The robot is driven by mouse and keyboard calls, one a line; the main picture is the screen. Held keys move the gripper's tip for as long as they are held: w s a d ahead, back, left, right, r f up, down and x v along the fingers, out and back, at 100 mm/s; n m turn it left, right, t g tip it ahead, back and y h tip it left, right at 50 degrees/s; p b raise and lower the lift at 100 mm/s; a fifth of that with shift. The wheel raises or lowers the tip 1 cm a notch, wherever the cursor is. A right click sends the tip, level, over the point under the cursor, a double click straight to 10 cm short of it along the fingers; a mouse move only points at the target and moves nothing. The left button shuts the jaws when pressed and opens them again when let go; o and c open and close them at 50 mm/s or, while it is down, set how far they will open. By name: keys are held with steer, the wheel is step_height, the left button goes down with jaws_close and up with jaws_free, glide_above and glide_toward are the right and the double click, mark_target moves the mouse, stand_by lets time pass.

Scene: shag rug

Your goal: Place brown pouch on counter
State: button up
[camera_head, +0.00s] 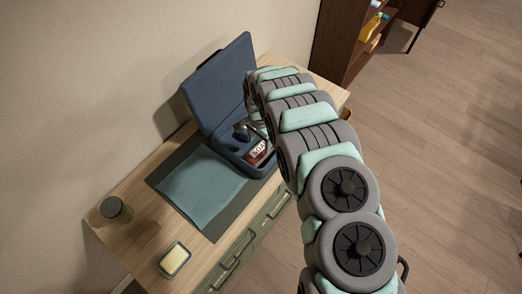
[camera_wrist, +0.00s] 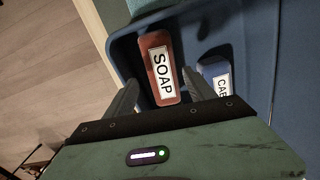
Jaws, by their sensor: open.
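The brown pouch (camera_wrist: 153,45), reddish-brown with a white SOAP label, lies inside the open blue case (camera_head: 197,98). In the head view the pouch (camera_head: 257,153) shows near the case's front wall. My gripper (camera_wrist: 163,88) is open in the wrist view, with one finger on each side of the pouch's near end. I cannot tell whether the fingers touch it. The wooden counter (camera_head: 130,190) carries the case. In the head view my arm hides part of the case and most of the gripper.
A blue item with a white label starting "CAB" (camera_wrist: 218,75) lies right of the pouch. On the counter are a teal cloth (camera_head: 200,185) on a dark mat (camera_head: 213,228), a dark-lidded jar (camera_head: 115,209), a brown flat item (camera_head: 140,237) and a soap dish (camera_head: 175,260).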

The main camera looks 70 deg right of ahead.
mark_target(260, 149)
steer(key=shift+f, duration=0.6)
steer(key=shift+d+f, duration=0.15)
steer(key=shift+f, duration=0.2)
step_height(260, 149, down, 2)
steer(key=shift+f+p, duration=0.1)
steer(key=shift+p, duration=0.35)
steer(key=shift+w+f, duration=0.1)
steer(key=shift+f, duration=1)
steer(key=shift+c, duration=0.3)
jaws_close()
